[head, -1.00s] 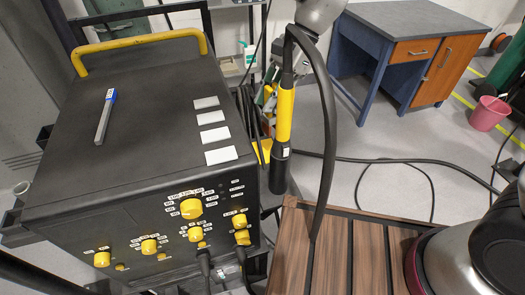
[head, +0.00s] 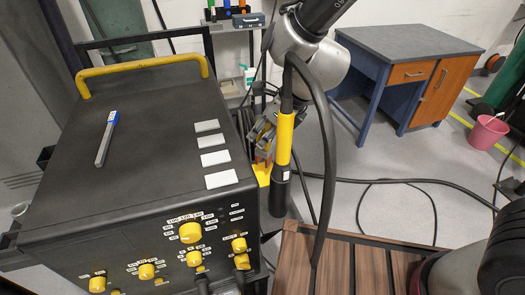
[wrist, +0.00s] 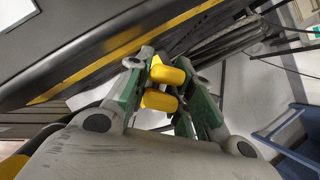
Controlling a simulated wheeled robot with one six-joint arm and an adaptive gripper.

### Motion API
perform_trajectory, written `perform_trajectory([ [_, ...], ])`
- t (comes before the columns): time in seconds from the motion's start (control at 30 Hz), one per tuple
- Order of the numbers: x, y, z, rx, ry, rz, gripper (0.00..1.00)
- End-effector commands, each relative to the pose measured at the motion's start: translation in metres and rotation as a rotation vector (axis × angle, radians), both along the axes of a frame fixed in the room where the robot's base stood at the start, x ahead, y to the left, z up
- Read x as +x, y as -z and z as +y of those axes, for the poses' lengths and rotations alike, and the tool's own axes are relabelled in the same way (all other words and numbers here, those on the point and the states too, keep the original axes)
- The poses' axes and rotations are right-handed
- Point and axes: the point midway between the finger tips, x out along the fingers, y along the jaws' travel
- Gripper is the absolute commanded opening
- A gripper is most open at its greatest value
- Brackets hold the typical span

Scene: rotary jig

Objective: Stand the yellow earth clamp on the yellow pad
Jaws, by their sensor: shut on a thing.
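My gripper (wrist: 164,88) is shut on the yellow earth clamp (wrist: 167,75), whose rounded yellow ends show between the fingers in the wrist view. In the head view my gripper (head: 263,133) is beside the right side of the black machine, partly hidden by the yellow-and-black cylinder.
The black machine (head: 150,190) with yellow knobs fills the left. The yellow-and-black cylinder (head: 284,150) with its thick cable (head: 330,150) stands close in front of my gripper. A slatted wooden top (head: 340,262) is at the front.

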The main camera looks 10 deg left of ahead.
Motion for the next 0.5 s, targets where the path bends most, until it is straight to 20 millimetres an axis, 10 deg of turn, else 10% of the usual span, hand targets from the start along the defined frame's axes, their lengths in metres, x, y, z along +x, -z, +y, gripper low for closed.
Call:
perform_trajectory([
  [0.5, 0.001, 0.046, 0.000, 0.002, 0.000, -0.002, 0.00],
])
